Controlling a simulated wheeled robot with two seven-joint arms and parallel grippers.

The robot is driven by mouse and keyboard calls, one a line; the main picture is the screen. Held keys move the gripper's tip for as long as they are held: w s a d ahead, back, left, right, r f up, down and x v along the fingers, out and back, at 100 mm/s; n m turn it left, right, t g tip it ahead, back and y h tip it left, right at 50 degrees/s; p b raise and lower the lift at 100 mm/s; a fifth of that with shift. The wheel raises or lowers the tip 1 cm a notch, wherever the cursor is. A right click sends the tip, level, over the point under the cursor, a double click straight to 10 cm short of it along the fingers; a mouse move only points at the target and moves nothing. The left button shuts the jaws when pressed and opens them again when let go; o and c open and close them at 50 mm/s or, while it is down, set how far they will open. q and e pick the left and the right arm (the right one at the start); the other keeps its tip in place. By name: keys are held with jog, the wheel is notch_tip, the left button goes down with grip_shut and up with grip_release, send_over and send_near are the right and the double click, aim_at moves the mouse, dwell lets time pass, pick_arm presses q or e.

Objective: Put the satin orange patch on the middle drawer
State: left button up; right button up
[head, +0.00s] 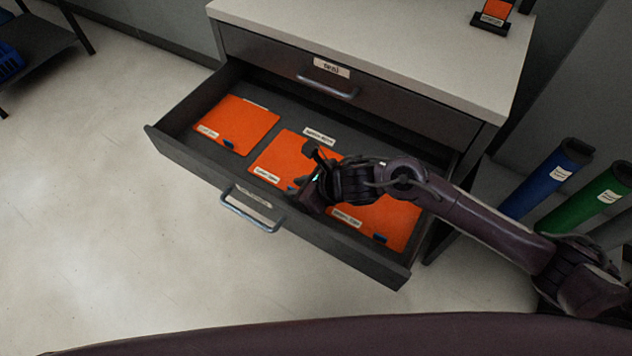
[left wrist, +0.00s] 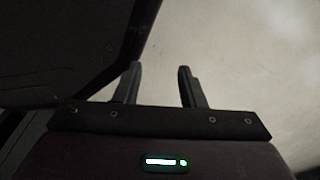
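Three orange patches lie in the pulled-out drawer (head: 180,152) of a grey cabinet: a left patch (head: 240,120), a middle patch (head: 282,157) and a right patch (head: 392,220). Each has a small white label; I cannot read which is satin. The open drawer is directly below a shut drawer (head: 400,108) with a label and handle. My right gripper (head: 306,172) is over the open drawer, covering parts of the middle and right patches; its finger gap and any contact are unclear. My left gripper (left wrist: 160,85) shows in the left wrist view, fingers apart and empty.
A small stand with an orange sample (head: 493,12) is on the cabinet top (head: 400,35). Blue (head: 550,178) and green (head: 597,195) rolls stand to the right. The floor (head: 90,200) left of the cabinet is clear. A dark shelf with a blue crate (head: 10,60) is far left.

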pick_arm(q)
jog(key=shift+s+d+p, duration=0.2)
jog(key=shift+s+p, duration=0.1)
jog(key=shift+s, duration=0.2)
pick_arm(e)
jog(key=v, duration=1.1)
jog(key=shift+d, duration=0.1)
